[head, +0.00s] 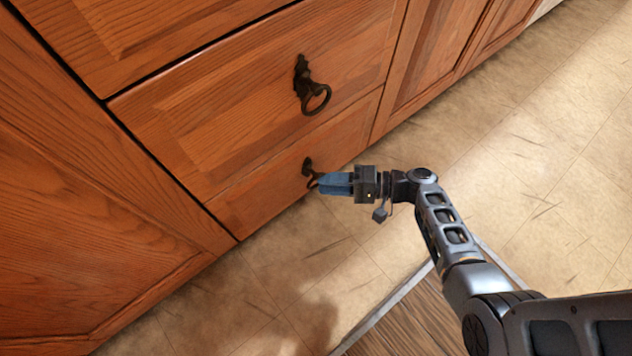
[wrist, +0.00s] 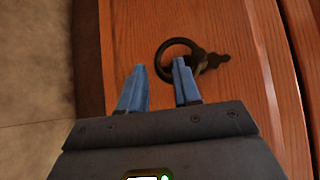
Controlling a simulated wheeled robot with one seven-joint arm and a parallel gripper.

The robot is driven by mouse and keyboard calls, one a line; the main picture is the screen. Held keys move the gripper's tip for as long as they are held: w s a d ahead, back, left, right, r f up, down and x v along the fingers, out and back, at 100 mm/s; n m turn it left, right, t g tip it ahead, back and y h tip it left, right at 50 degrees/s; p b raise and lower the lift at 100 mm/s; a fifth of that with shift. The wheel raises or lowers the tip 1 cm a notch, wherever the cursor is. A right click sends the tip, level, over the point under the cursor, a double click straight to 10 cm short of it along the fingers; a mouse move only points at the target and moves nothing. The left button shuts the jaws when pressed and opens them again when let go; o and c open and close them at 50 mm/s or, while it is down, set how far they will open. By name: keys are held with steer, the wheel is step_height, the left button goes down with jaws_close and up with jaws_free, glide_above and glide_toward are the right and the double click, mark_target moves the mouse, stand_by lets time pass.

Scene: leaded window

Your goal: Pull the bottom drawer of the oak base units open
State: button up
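The bottom drawer (head: 262,198) of the oak base units looks shut, its front flush with the drawer above. Its dark ring pull (head: 308,170) hangs from a small ornate plate. In the wrist view the ring pull (wrist: 207,61) is just beyond my fingertips, against the drawer front (wrist: 245,75). My gripper (head: 321,183) is at the ring's right side in the head view.
A wider drawer (head: 220,110) with another ring pull (head: 316,99) is directly above. Panelled cupboard fronts stand on both sides. Stone-like floor tiles (head: 540,160) lie clear in front of the units. A wooden floor area with a pale edge (head: 385,315) is at the bottom.

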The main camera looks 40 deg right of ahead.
steer(key=shift+b+x, duration=0.3)
steer(key=shift+x, duration=1.35)
steer(key=shift+s, duration=0.1)
jaws_close()
steer(key=shift+a, duration=0.1)
